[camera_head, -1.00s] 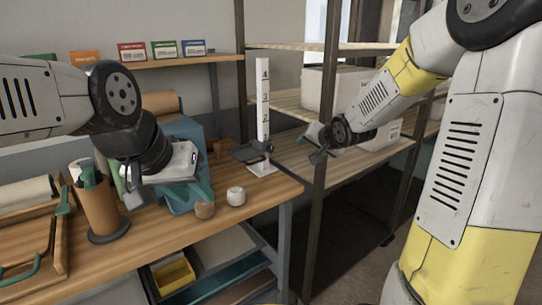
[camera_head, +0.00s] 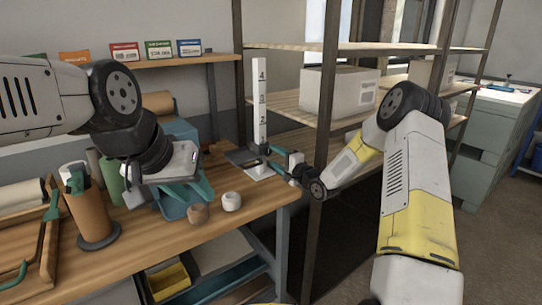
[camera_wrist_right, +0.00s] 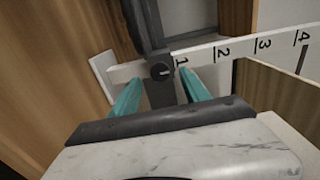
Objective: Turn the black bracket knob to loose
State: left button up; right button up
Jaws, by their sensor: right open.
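A white post (camera_head: 260,100) with printed numbers stands on a white base on the workbench. A black bracket is fitted around its lower part; its round black knob (camera_wrist_right: 160,71) shows in the right wrist view near the number 1. My right gripper (camera_head: 273,156) is open at the post. In the right wrist view its teal fingers (camera_wrist_right: 160,82) lie on either side of the bracket below the knob; I cannot tell whether they touch it. My left gripper (camera_head: 195,187) hangs over the bench to the left, away from the post; its finger gap is unclear.
A white roll (camera_head: 231,201) and a brown ball-like object (camera_head: 198,214) sit near the bench's front edge. A brown tool cup (camera_head: 92,215) stands at left. Shelving with a white box (camera_head: 338,90) rises right of the post, its dark upright close to my right arm.

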aim_at(269, 153)
jog(key=shift+x, duration=1.55)
grip_shut()
jog(key=shift+n, duration=3.5)
grip_release()
